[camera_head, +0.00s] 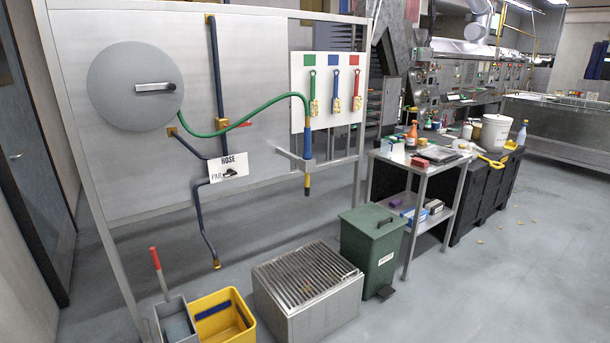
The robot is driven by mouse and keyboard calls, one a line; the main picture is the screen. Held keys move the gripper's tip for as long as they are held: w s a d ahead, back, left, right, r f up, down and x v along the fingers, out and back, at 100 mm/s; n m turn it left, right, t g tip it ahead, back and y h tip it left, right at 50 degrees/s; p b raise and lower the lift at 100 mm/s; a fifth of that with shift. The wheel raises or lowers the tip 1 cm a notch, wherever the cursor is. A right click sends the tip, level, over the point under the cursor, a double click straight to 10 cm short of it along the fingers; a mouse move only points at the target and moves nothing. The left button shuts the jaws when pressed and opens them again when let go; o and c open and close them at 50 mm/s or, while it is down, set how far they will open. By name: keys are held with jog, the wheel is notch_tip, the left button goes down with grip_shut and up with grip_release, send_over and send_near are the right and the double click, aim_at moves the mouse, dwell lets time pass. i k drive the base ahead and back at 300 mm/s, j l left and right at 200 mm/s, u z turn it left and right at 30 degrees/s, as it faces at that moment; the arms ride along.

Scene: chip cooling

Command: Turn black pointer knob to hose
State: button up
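The black pointer knob (229,171) is small and sits on a white label plate (238,162) on the blue pipe. The plate reads "HOSE" at the top and "PAIL" at the lower left. The knob lies low on the plate, just right of the word "PAIL"; it is too small to tell surely where its tip points. My gripper is not in view.
Below the panel stand a yellow bucket (222,318), a grey bucket (176,325), a grated metal box (307,306) and a green pedal bin (371,254). A shelved metal cart (416,165) stands to the right. The floor at the lower right is mostly open.

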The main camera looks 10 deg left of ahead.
aim_at(230, 173)
jog(key=i+j, duration=0.3)
jog(key=i, duration=0.2)
jog(key=i+j+u, duration=0.1)
jog(key=i+j, duration=0.2)
jog(key=i, duration=0.25)
jog(key=i+j, duration=0.25)
jog(key=i, duration=0.25)
jog(key=i+j+u, duration=0.1)
jog(key=i+j, duration=0.15)
jog(key=i, duration=0.3)
jog(key=i+j, duration=0.2)
jog(key=i, duration=0.35)
